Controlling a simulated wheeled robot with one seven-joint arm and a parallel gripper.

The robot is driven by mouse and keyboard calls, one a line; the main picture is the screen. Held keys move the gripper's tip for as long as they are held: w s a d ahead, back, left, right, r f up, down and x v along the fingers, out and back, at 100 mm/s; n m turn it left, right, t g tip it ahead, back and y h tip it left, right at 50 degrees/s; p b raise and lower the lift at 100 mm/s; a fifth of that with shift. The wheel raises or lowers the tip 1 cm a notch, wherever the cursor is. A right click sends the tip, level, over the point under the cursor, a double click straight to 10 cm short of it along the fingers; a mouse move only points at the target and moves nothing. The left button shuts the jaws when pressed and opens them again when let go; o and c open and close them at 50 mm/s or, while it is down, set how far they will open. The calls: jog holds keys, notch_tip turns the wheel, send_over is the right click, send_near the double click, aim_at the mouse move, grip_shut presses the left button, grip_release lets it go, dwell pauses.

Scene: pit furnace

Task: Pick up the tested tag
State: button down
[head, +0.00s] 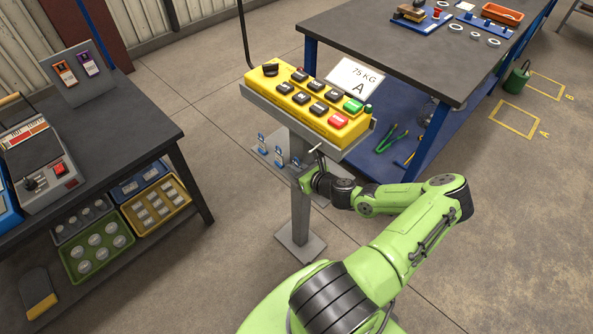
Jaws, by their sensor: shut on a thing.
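Several small blue-and-white tags hang in a row on a grey plate (258,160) below the yellow control box. The left tag (262,142) and the middle tag (279,154) hang clear of my arm. My gripper (301,170) is at the right end of the row, beside the grey post. It is shut on the rightmost blue tag (296,162), which is partly hidden by the fingers. The print on the tags is too small to read.
The yellow control box (308,103) with buttons sits just above my gripper on the grey post (300,215). A sign reading 75 KG A (354,82) stands behind it. A dark workbench (400,45) is behind, and another table (110,130) is left.

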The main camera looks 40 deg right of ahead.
jog(key=shift+r, duration=0.4)
jog(key=shift+r+p, duration=0.5)
jog(key=shift+p, duration=0.05)
jog(key=s+a+p, duration=0.1)
jog(key=s+p, duration=0.1)
jog(key=s, duration=1.6)
jog(key=shift+f, duration=0.15)
